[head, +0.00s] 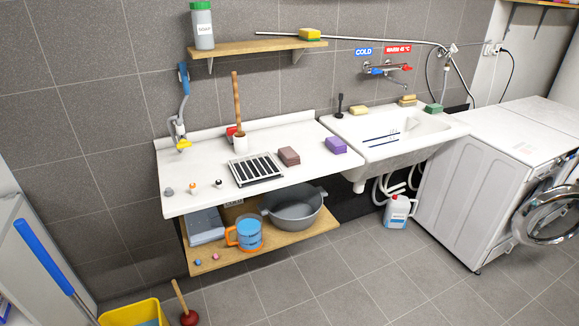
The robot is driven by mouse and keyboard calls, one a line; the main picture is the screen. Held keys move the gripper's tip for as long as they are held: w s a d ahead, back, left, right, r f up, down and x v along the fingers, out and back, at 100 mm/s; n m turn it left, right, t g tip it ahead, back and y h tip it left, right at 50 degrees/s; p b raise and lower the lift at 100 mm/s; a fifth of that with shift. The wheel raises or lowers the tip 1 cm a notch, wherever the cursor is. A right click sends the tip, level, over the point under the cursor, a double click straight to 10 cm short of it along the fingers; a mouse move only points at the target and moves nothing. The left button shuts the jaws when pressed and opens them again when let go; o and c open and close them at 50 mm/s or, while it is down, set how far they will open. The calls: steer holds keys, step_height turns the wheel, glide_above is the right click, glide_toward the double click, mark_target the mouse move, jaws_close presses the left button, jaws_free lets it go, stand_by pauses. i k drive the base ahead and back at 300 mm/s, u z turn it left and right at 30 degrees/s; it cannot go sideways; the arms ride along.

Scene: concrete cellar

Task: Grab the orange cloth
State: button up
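I see no orange cloth that I can make out in the head view. The clearest orange thing low in the scene is the trim and handle of a blue jug (249,234) on the lower wooden shelf, and it does not look like cloth. My gripper is not in view, so its place relative to anything here cannot be told.
The white counter (210,193) carries a black-slatted rack (256,170), a brown block (289,156) and a purple block (336,146). A grey basin (293,212) stands on the lower shelf (276,240).

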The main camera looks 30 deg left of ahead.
mark_target(287, 154)
steer(key=z, duration=0.3)
steer(key=k, duration=0.4)
steer(key=u, duration=2.35)
steer(key=i, duration=1)
steer(key=u, duration=0.3)
